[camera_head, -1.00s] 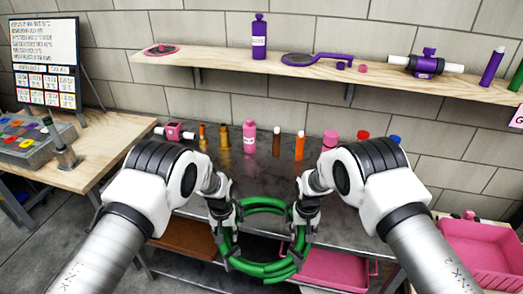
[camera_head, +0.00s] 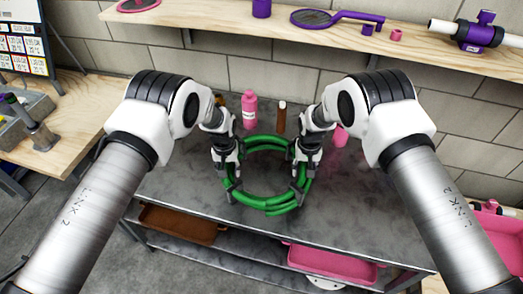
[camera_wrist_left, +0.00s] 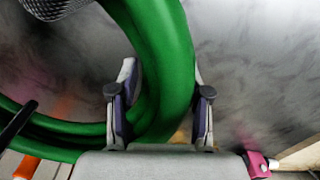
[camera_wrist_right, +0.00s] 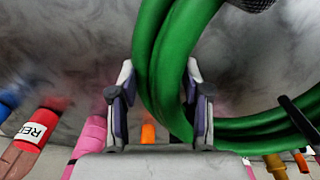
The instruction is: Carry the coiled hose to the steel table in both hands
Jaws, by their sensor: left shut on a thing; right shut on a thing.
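The green coiled hose (camera_head: 270,204) is held between my two grippers, over the grey steel table (camera_head: 190,193) near its front. I cannot tell whether the coil touches the tabletop. My left gripper (camera_head: 231,181) is shut on the left side of the coil. In the left wrist view the hose (camera_wrist_left: 168,60) passes between the left gripper's fingers (camera_wrist_left: 158,100). My right gripper (camera_head: 300,184) is shut on the right side of the coil. In the right wrist view the hose (camera_wrist_right: 165,60) lies between the right gripper's fingers (camera_wrist_right: 160,100).
A pink bottle (camera_head: 249,109) and a brown bottle (camera_head: 281,118) stand behind the coil at the table's back. A wooden shelf (camera_head: 235,30) runs along the wall above. A brown tray (camera_head: 180,224) and a pink tray (camera_head: 330,262) sit below the tabletop. Bare tabletop shows around the coil.

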